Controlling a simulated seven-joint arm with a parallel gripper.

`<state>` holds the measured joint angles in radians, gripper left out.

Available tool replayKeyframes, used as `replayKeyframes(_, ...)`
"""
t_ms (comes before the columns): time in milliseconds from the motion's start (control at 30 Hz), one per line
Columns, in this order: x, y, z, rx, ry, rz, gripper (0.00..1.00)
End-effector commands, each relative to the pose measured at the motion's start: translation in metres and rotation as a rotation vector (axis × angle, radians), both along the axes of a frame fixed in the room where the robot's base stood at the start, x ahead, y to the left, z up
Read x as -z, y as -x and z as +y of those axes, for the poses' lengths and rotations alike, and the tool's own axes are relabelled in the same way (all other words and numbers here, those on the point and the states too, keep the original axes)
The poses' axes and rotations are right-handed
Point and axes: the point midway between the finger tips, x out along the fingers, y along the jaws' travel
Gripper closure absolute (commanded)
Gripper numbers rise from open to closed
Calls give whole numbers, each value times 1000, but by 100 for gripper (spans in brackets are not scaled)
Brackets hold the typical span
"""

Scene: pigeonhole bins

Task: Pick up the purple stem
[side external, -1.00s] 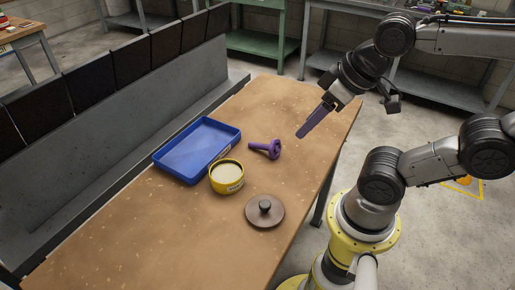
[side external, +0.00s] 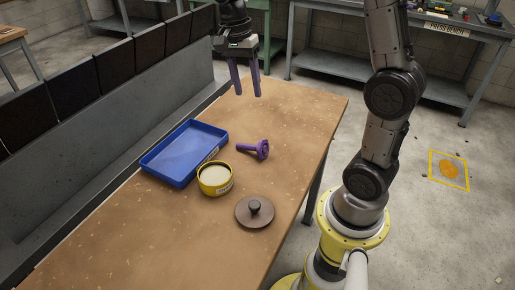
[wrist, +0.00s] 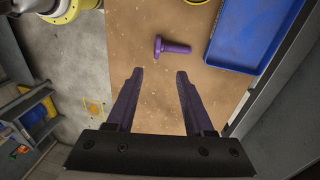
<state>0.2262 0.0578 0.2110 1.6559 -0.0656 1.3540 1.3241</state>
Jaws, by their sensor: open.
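The purple stem (side external: 255,149) lies on its side on the wooden table, right of the blue tray. Its wide round end points right in the side external view and its thin shaft points left. In the wrist view the stem (wrist: 172,46) lies ahead of the fingertips, with its wide end at the left. My gripper (side external: 248,94) is open and empty, pointing down above the far part of the table. In the wrist view its two fingers (wrist: 159,73) are apart with bare table between them. The stem is apart from both fingers.
The blue tray (side external: 150,165) is empty. A yellow tin (side external: 215,190) with pale contents stands at its near right corner, and a brown round lid with a knob (side external: 243,221) lies nearer. Dark bins (side external: 108,65) line the left side. The table's right side is clear.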

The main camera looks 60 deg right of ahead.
Motion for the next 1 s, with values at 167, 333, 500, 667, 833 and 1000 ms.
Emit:
replayKeyframes(167,32,-9,-16,35,-20,80,48)
replayKeyframes(333,50,-4,-20,45,-25,97,48)
replayKeyframes(500,81,4,-19,44,-26,98,48)
replayKeyframes(667,106,10,-19,44,-25,95,48)
replayKeyframes(833,119,13,-19,43,-25,93,48)
replayKeyframes(1000,133,18,-19,43,-25,96,48)
